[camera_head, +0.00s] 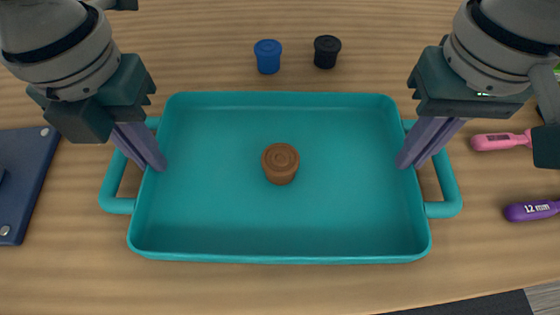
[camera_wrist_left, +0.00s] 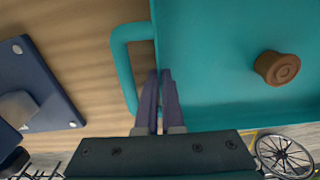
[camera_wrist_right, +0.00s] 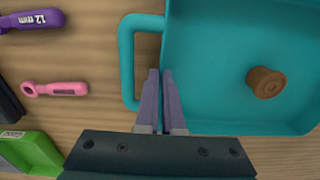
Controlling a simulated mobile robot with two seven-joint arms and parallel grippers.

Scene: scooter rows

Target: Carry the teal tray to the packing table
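The teal tray (camera_head: 210,215) is level in the middle of the head view, with a looped handle on each short side. A round brown cap-like piece (camera_head: 280,162) rests in it. My left gripper (camera_head: 150,160) is shut on the tray's left wall, by its handle; the left wrist view shows its fingers (camera_wrist_left: 158,75) close together with the wall between them. My right gripper (camera_head: 408,160) is shut on the right wall in the same way, fingers (camera_wrist_right: 160,75) close together. I cannot tell whether the tray touches the wooden table (camera_head: 200,285) or hangs just above it. The packing table cannot be identified.
A blue cup-like piece (camera_head: 268,56) and a black one (camera_head: 327,51) stand behind the tray. A dark blue board (camera_head: 25,175) lies left. Pink (camera_head: 500,141) and purple (camera_head: 532,211) tools lie right. A spoked wheel (camera_wrist_left: 285,152) shows past the table edge.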

